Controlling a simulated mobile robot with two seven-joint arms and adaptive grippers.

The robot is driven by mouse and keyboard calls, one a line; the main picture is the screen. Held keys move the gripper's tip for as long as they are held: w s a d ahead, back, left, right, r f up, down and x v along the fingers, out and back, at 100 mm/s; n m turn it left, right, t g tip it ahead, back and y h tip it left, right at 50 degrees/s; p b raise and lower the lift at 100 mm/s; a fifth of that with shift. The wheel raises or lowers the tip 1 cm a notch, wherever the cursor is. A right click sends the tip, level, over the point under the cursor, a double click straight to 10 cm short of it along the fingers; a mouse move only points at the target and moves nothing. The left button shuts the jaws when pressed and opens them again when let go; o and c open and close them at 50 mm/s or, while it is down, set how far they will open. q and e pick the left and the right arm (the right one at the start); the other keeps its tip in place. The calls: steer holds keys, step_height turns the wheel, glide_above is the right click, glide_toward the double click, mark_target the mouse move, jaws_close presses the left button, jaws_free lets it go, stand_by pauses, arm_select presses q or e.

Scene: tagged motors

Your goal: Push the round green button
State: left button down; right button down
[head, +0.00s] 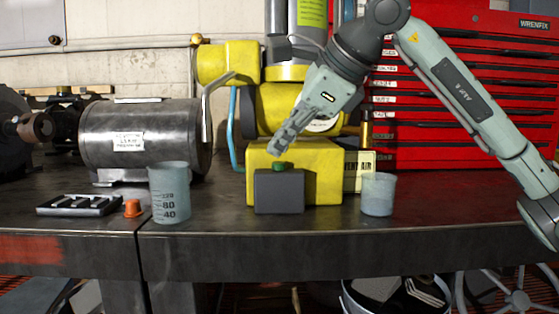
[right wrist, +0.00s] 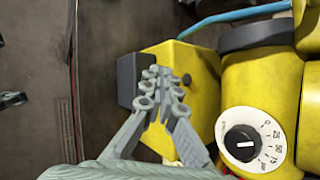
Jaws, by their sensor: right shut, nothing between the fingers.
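The round green button (head: 281,166) sits on top of a small dark grey box (head: 279,193) near the front of the metal table, before a yellow block. My right gripper (head: 277,147) is shut and empty, with its fingertips pointing down just above the button. In the head view a small gap seems to show between tips and button; I cannot tell for sure whether they touch. In the right wrist view the shut fingers (right wrist: 160,72) lie over the edge of the dark box (right wrist: 128,80), and the button is hidden. My left gripper is not in view.
The yellow machine (head: 327,165) stands right behind the box. A translucent measuring cup (head: 169,193) and an orange cap (head: 132,208) are to the left, a smaller cup (head: 378,195) to the right. A grey motor (head: 140,135) stands at the back left.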

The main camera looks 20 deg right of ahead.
mark_target(281, 173)
step_height(281, 173, up, 6)
steer(key=p, duration=0.5)
stand_by(2.2)
